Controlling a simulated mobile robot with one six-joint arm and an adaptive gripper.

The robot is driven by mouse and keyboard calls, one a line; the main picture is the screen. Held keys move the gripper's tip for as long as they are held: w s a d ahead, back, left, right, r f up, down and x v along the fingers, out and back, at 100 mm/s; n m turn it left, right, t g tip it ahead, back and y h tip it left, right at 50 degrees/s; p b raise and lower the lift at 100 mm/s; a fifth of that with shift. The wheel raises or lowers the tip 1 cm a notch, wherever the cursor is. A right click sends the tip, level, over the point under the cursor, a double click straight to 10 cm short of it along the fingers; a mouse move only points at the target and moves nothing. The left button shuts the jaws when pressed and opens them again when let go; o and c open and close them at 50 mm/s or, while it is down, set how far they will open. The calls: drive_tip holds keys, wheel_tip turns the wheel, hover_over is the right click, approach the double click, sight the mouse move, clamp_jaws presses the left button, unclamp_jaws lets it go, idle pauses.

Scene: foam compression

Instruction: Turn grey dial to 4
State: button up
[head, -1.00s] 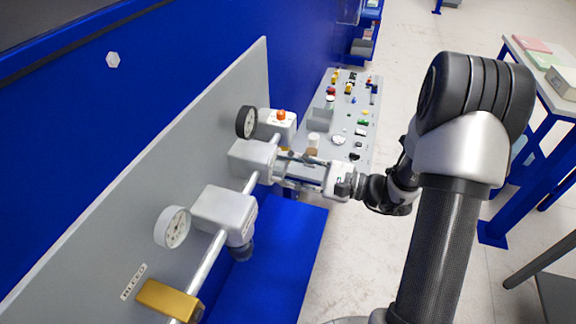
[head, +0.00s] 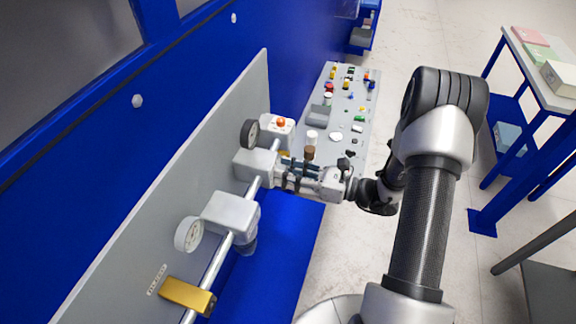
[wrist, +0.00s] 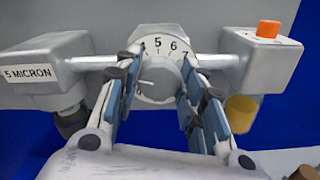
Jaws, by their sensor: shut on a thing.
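The grey dial (wrist: 158,84) is a round knob with a white numbered face, seen in the middle of the wrist view. The numbers 4, 5, 6 and 7 show along its upper edge, with 5 and 6 near the top. A small mark shows on the face at the left; its exact setting is unclear. My gripper (wrist: 160,72) has its blue-padded fingers on both sides of the dial and is shut on it. In the head view my gripper (head: 284,174) is at the front of the grey regulator block (head: 252,163), and its fingers hide the dial there.
A block labelled 5 MICRON (wrist: 40,72) is to the left, and a block with an orange button (wrist: 268,28) to the right. The head view shows a white gauge (head: 188,234), a dark-rimmed gauge (head: 249,133), a yellow handle (head: 188,296) and a cluttered grey board (head: 325,80).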

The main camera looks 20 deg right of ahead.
drive_tip(key=m+p, duration=0.5)
drive_tip(key=m, duration=0.4)
drive_tip(key=shift+w+d+f, duration=0.1)
drive_tip(key=shift+w, duration=0.05)
drive_tip(key=shift+m, duration=0.4)
drive_tip(key=o, duration=1)
drive_tip(key=shift+o, duration=0.2)
drive_tip(key=shift+d, duration=0.1)
drive_tip(key=v, duration=1.2)
